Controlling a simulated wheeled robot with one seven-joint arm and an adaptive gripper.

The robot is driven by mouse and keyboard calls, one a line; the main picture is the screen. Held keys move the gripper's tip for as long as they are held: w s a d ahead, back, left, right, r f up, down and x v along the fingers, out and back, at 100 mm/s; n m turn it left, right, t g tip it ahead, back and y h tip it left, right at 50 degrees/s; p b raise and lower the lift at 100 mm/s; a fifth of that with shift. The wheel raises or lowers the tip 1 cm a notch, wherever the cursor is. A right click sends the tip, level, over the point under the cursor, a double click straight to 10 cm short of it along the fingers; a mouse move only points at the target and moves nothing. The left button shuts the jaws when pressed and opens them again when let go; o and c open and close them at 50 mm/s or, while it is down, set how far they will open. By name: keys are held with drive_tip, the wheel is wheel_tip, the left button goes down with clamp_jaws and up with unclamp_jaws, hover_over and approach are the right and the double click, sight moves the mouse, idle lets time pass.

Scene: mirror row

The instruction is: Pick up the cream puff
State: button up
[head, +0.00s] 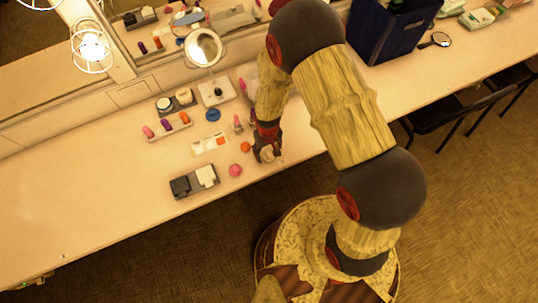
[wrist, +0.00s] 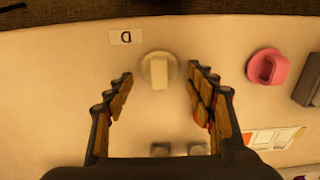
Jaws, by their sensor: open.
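The cream puff (wrist: 159,72) is a pale round disc with a lighter band across its top. In the wrist view it lies flat on the counter (wrist: 60,90), beyond and between the spread fingers of my gripper (wrist: 160,78). The fingers are open, one to each side of it, with no visible contact. Their height above it is hard to judge. In the head view my gripper (head: 267,152) is low over the counter's front edge, and the puff there is largely hidden by it.
A pink puff (wrist: 268,67) lies to the right, beside a dark holder (wrist: 309,82). A small lettered card (wrist: 127,37) lies beyond the cream puff. A coloured card (wrist: 270,139) is at lower right. An orange item (head: 246,146) is near my gripper. The counter's left part is clear.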

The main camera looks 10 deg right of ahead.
drive_tip(key=shift+c, duration=1)
drive_tip(key=c, duration=0.6)
drive_tip(key=shift+r, duration=0.6)
drive_tip(key=s+d+r+p, duration=0.2)
drive_tip(key=s+d+r, duration=0.2)
drive_tip(key=s+r, duration=0.7)
drive_tip(key=shift+s+r, duration=0.4)
drive_tip(key=shift+s, duration=0.85)
